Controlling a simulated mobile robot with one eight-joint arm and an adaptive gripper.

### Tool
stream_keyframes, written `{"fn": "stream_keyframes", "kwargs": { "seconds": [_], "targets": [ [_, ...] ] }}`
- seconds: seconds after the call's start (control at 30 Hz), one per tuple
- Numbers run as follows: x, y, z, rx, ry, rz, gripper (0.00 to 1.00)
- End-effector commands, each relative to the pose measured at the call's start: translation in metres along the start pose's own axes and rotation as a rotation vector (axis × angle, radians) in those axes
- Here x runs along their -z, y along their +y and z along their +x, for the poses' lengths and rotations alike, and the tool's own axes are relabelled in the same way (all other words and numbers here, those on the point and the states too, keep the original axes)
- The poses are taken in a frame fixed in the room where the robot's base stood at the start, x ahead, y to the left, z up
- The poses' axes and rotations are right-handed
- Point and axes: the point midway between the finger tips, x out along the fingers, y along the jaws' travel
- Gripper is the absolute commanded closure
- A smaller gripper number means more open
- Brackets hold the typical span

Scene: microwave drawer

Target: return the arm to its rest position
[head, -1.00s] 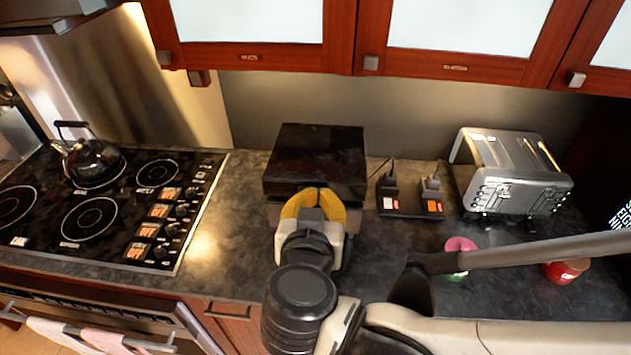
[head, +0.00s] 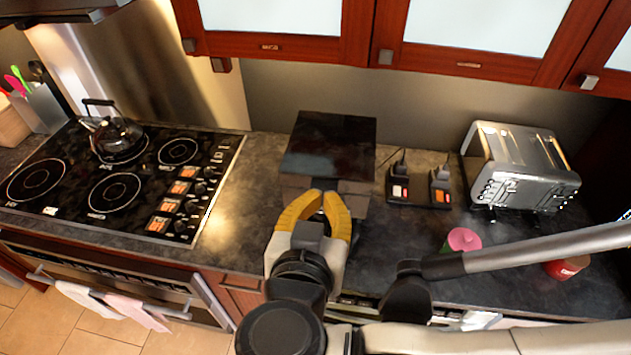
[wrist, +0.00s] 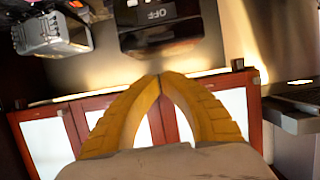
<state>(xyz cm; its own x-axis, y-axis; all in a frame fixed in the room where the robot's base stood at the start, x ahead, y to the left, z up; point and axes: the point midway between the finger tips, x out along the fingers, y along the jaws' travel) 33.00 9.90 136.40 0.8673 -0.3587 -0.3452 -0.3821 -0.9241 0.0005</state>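My gripper (head: 324,196) is in front of the black-topped box-shaped appliance (head: 330,146) on the counter. Its two yellow fingers meet at the tips with nothing visible between them; the wrist view shows them together too (wrist: 160,76). My arm is stretched forward over the counter from the lower right. In the wrist view, which looks upside down, a black unit marked OFF (wrist: 158,28) lies beyond the fingertips, apart from them. I cannot tell whether the fingers touch the appliance in the head view.
A stove (head: 70,205) with a kettle (head: 117,140) is on the left. A toaster (head: 525,170), a small two-part device (head: 418,190), a pink-and-green item (head: 463,240) and a red jar (head: 566,268) are on the right. Wall cabinets (head: 350,50) hang above.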

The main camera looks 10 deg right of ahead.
Motion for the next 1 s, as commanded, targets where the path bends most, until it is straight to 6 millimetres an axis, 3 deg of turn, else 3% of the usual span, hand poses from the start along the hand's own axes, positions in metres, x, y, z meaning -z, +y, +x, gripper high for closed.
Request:
{"fn": "stream_keyframes", "kwargs": {
  "seconds": [0.23,0.33,0.47,0.53,0.7,0.83,1.0],
  "targets": [
    [-0.002,0.001,0.000,-0.003,-0.005,-0.004,1.00],
    [-0.019,0.007,0.013,-0.023,-0.052,-0.042,1.00],
    [-0.071,0.026,0.046,-0.060,-0.210,-0.155,1.00],
    [-0.107,0.038,0.066,-0.059,-0.327,-0.218,1.00],
    [-0.180,0.059,0.100,0.032,-0.560,-0.298,1.00],
    [-0.215,0.068,0.121,0.145,-0.644,-0.293,1.00],
    [-0.230,0.075,0.143,0.261,-0.635,-0.258,1.00]
  ]
}}
